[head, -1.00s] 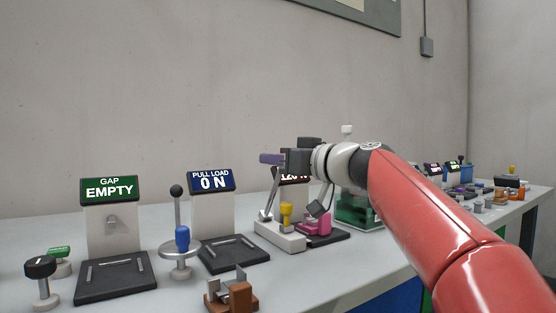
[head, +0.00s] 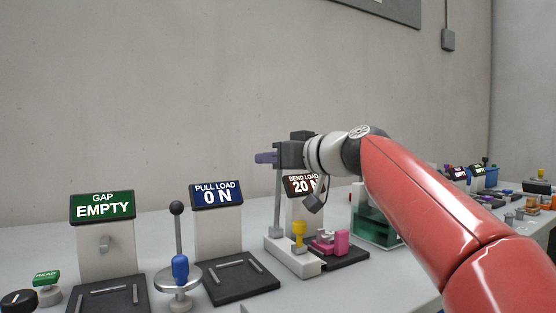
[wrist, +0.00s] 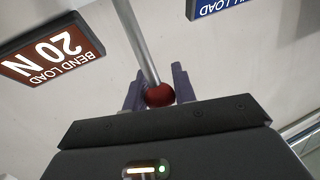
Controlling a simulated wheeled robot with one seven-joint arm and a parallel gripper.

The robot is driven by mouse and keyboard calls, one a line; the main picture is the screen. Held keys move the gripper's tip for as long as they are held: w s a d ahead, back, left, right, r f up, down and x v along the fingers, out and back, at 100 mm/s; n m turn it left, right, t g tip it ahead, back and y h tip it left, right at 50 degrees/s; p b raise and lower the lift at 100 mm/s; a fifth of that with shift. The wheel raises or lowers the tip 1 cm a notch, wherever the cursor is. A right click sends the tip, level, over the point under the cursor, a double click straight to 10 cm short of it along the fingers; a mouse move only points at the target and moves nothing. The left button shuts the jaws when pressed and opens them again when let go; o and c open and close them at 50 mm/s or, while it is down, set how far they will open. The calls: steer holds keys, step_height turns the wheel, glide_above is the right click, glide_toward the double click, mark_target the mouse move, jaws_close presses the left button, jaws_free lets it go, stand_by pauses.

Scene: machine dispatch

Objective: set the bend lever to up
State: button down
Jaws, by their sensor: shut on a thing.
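The bend lever (head: 277,205) is a grey metal rod rising from a pale base block; it stands near upright in the head view. Its red ball knob (wrist: 160,95) shows in the wrist view between the purple fingers of my gripper (head: 266,157), which is shut on it. My gripper hides the rod's top in the head view. The bend load display (head: 302,184) is brown and reads 20 N, partly covered in the head view by my wrist. It also shows whole in the wrist view (wrist: 50,48).
A yellow knob (head: 299,232) stands on the lever's base block, and a pink clamp (head: 328,242) sits just right of it. The pull load station (head: 217,230) with a black-knobbed lever (head: 177,225) is to the left. A green-sided clear box (head: 375,225) stands to the right.

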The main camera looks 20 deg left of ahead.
steer(key=shift+w+a+f, duration=0.45)
steer(key=shift+w+a, duration=0.15)
steer(key=shift+f, duration=0.1)
steer(key=c, duration=1.5)
jaws_free()
steer(key=shift+o, duration=1.1)
steer(key=shift+w+a+f, duration=0.1)
steer(key=shift+w+a, duration=0.05)
steer(key=shift+o, duration=0.7)
steer(key=shift+r, duration=0.25)
steer(key=b+v, duration=0.2)
steer(key=v, duration=0.6)
